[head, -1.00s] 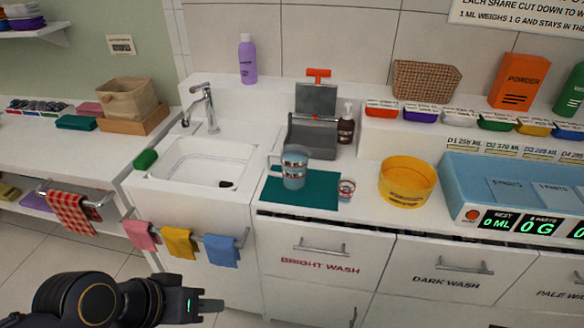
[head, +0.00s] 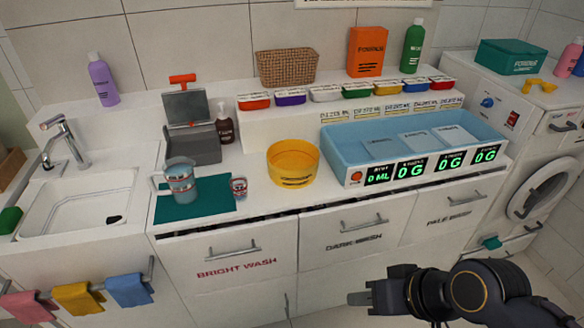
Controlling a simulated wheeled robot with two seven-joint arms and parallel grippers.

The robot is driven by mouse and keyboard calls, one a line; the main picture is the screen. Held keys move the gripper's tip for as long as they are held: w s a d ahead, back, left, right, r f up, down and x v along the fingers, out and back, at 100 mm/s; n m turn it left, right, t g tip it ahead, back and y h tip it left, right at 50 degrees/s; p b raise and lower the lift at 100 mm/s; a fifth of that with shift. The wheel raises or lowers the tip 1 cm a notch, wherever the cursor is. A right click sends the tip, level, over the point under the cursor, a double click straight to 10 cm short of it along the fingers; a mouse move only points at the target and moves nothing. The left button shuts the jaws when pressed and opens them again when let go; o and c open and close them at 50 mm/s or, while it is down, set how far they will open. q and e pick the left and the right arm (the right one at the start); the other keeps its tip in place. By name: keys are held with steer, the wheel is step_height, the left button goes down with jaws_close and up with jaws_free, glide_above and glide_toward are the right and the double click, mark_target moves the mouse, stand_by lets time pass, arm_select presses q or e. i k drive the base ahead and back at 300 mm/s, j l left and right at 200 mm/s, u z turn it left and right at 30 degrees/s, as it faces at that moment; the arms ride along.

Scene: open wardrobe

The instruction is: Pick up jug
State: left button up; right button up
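The jug (head: 181,184) is a grey-blue, see-through vessel with a pale handle on its left side. It stands upright on a teal mat (head: 217,207) on the counter, right of the sink. My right gripper (head: 360,299) is low in front of the drawers, to the right of the jug and well apart from it. It is seen from the side, so its finger gap cannot be made out; no object shows in it. My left gripper is not in view.
A small red-and-white cup (head: 239,186) stands close to the jug's right. A yellow tub (head: 293,166) is further right, beside a blue tray (head: 343,158) with displays. A grey box (head: 205,149) and brown bottle (head: 225,130) stand behind the jug. The sink (head: 42,207) is left.

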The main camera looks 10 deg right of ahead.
mark_target(173, 183)
steer(key=i+j+z, duration=0.25)
steer(key=j+z, duration=0.3)
steer(key=i+j+z, duration=0.1)
steer(key=j+z, duration=0.15)
steer(key=j, duration=0.15)
steer(key=i+j+z, duration=0.1)
steer(key=j+z, duration=0.15)
steer(key=j, duration=0.15)
